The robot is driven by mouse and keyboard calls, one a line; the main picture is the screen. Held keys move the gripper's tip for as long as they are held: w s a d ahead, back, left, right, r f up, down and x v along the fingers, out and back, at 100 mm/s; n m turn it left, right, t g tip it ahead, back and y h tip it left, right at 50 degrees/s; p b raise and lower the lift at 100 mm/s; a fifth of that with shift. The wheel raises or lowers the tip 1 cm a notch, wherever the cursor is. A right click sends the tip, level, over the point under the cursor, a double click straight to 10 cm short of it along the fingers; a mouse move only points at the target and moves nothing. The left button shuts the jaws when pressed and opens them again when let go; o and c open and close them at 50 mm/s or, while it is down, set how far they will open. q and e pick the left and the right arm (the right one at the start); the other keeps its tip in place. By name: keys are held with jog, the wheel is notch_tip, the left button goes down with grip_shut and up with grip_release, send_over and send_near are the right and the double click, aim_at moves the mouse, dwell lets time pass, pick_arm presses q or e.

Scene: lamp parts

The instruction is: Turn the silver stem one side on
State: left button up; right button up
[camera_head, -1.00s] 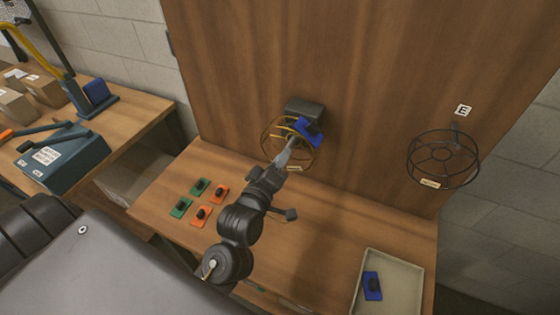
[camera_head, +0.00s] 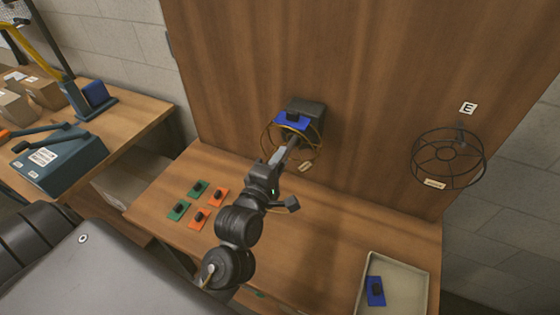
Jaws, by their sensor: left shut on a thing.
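My left gripper (camera_head: 291,145) reaches from below through a yellowish wire hoop (camera_head: 266,141) on the wooden panel. It is shut on a blue plate (camera_head: 282,124), which sits roughly level against the dark box (camera_head: 306,107) on the panel. A pale grey length shows between my wrist and the plate; I cannot tell whether it is a silver stem or my fingers. The exact grip is too small to see. My right gripper is not in view.
A dark wire cage (camera_head: 448,181) hangs at the right below an E label (camera_head: 468,108). Green plates (camera_head: 179,210) and orange plates (camera_head: 219,197) lie on the bench. A tray (camera_head: 420,290) holds another blue plate (camera_head: 376,291). The bench middle is mostly clear.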

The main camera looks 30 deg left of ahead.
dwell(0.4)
pick_arm(q)
jog(key=o, duration=1)
jog(key=shift+s, duration=0.1)
jog(key=shift+s+f, duration=0.15)
jog(key=shift+s, duration=0.25)
jog(key=s+p, duration=0.1)
jog(key=s, duration=0.2)
jog(key=s+p, duration=0.1)
jog(key=s, duration=0.5)
jog(key=shift+s+d+p, duration=0.35)
jog(key=shift+s+p, duration=0.05)
